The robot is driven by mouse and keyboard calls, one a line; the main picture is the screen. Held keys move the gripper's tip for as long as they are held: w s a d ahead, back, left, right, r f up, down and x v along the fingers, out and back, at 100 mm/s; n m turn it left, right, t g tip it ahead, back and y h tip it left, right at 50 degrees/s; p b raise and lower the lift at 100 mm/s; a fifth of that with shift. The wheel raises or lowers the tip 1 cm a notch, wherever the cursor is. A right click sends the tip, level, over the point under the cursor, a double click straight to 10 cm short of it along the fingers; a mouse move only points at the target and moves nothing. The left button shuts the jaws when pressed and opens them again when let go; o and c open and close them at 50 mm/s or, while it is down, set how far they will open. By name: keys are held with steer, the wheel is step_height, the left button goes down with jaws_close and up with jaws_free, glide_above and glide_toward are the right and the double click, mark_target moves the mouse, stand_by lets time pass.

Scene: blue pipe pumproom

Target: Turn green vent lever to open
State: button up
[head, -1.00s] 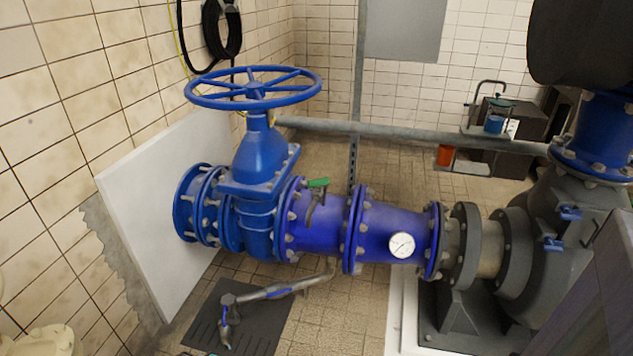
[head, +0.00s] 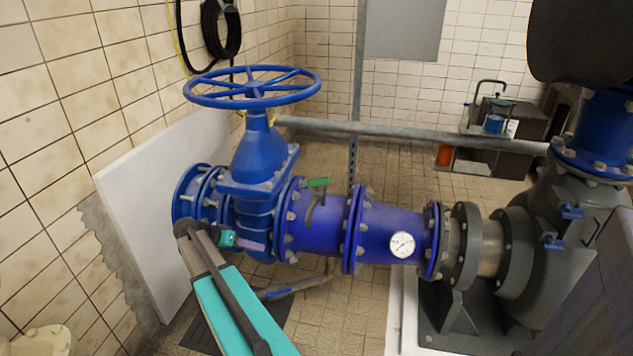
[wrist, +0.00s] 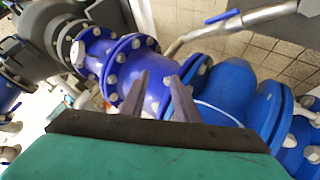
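The green vent lever (head: 318,182) sits on a small bent vent fitting on top of the blue pipe (head: 322,232), between two bolted flanges. Its handle lies roughly level and crosswise. My gripper (head: 262,247) is in front of the blue valve body, to the left of the lever and lower in the head view, apart from it. In the wrist view my gripper (wrist: 158,76) shows two grey fingers spread apart, with blue pipe seen between them and nothing held. I cannot make out the green lever in the wrist view.
A large blue handwheel (head: 252,88) stands above the valve, left of the lever. A white gauge (head: 401,244) is on the pipe to the right. A grey horizontal pipe (head: 420,133) runs behind. A white panel (head: 140,215) stands at left. The tiled floor in front is partly free.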

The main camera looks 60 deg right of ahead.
steer(key=d+r+m+g+h, duration=0.15)
steer(key=d+r+m, duration=0.35)
steer(key=d+r, duration=0.6)
steer(key=m+g, duration=0.2)
steer(key=m, duration=0.1)
glide_toward(317, 179)
steer(key=w+a, duration=0.2)
steer(key=a, duration=0.1)
steer(key=shift+r+h, duration=0.35)
steer(key=shift+r, duration=0.15)
steer(key=shift+s, duration=0.1)
steer(key=x, duration=1.4)
steer(key=shift+w+f+b, duration=0.2)
steer(key=shift+b, duration=0.15)
jaws_close()
